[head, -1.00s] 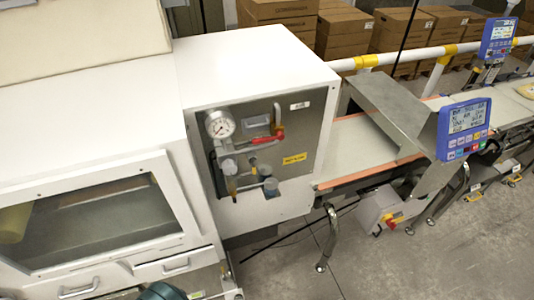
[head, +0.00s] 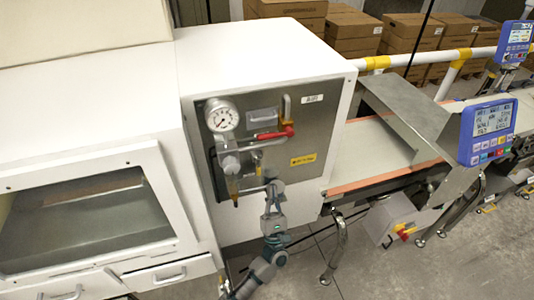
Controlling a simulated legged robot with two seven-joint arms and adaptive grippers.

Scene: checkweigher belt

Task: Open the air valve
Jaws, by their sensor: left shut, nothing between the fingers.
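The air panel (head: 318,130) is a grey metal plate on the front of the white cabinet. Its red valve handle (head: 272,134) lies nearly level, to the right of the round pressure gauge (head: 222,118), and ends in a red knob on the right. A brass-coloured upright pipe piece (head: 286,106) stands just above the knob. My left gripper (head: 271,187) is shut and empty in front of the lower part of the panel, below the red handle and apart from it. My right gripper is not in view.
A filter bowl (head: 231,186) hangs left of my gripper. The belt (head: 375,145) and a blue display (head: 488,130) are to the right. Cardboard boxes (head: 350,30) stand behind.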

